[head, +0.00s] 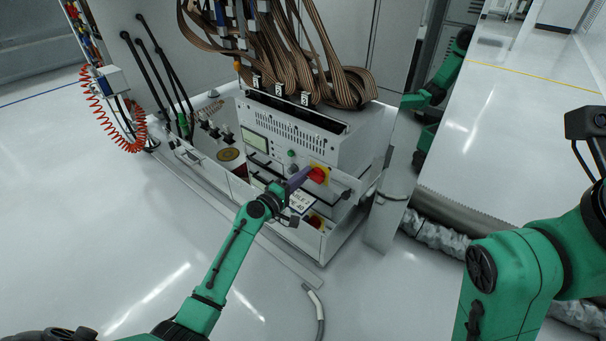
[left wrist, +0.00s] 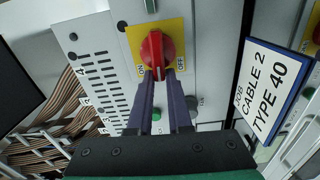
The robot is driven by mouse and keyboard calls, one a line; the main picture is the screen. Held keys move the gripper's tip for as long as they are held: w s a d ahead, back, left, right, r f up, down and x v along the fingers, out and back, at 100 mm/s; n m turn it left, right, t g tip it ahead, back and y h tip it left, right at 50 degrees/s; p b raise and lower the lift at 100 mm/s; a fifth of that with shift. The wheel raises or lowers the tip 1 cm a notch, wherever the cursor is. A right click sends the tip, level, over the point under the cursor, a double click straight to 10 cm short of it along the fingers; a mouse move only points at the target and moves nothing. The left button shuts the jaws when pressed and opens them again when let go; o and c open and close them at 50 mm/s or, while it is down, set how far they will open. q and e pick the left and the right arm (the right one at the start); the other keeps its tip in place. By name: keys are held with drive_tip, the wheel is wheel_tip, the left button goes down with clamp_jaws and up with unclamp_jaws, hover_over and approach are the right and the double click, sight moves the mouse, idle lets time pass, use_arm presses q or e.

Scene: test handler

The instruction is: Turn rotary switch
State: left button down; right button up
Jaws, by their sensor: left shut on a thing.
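The rotary switch is a red knob (head: 317,174) on a yellow plate (head: 322,167), on the front panel of the grey test handler (head: 300,135). In the left wrist view the red knob (left wrist: 157,52) sits upright in the picture on its yellow plate (left wrist: 180,35), with "ON" at left and "OFF" at right. My left gripper (head: 308,172) reaches the knob; its two purple fingers (left wrist: 160,76) are shut on the knob's near end, one on each side. My right gripper is out of view; only green links of my right arm show at right.
A second red knob (head: 315,221) on yellow sits lower. Brown ribbon cables (head: 290,50) hang above the machine. A loose grey cable (head: 316,305) lies on the open floor.

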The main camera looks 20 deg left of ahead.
use_arm(q)
drive_tip(key=shift+s+d+f+n, duration=0.15)
drive_tip(key=shift+d+f+n, duration=0.2)
drive_tip(key=shift+d+n, duration=0.05)
drive_tip(key=c, duration=0.8)
unclamp_jaws()
drive_tip(key=shift+c, duration=0.2)
drive_tip(key=shift+r, duration=0.2)
drive_tip(key=p+v, duration=0.1)
drive_tip(key=v, duration=1.3)
drive_tip(key=shift+a, duration=0.25)
